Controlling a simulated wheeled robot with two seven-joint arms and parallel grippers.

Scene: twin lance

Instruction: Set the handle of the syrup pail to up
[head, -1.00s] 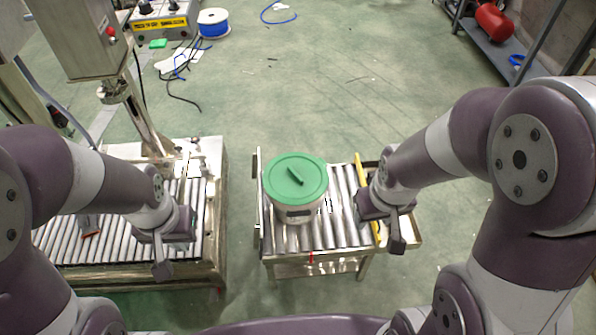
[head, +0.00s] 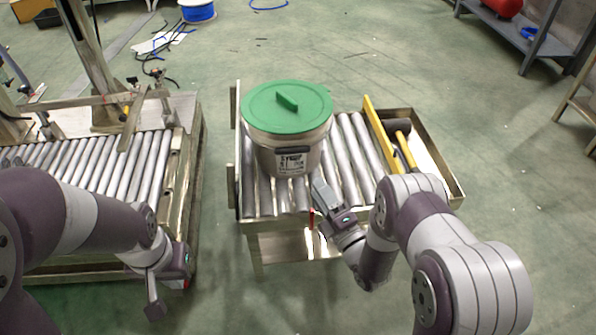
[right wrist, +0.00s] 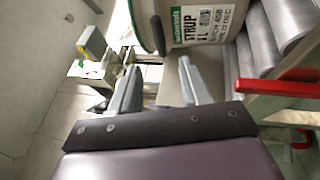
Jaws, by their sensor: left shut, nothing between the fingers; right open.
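The syrup pail (head: 262,152) is white with a green lid (head: 300,118) and a SYRUP label (head: 292,163). It stands upright on the right roller conveyor. Its thin dark handle appears to lie low across the front, with a grey grip (head: 291,149) just above the label. In the right wrist view the pail's labelled side (right wrist: 200,22) is ahead of the fingers. My right gripper (head: 322,190), in the wrist view (right wrist: 158,82), is open and empty, low in front of the pail and apart from it. My left gripper (head: 156,296) is shut and empty beside the left conveyor.
The right conveyor's rollers (head: 350,150) are bare right of the pail. A yellow rail (head: 380,138) and a metal tray (head: 440,165) with a mallet (head: 402,142) flank them. A red lever (head: 311,219) sticks up at the conveyor's front edge. The left conveyor (head: 115,165) is separate.

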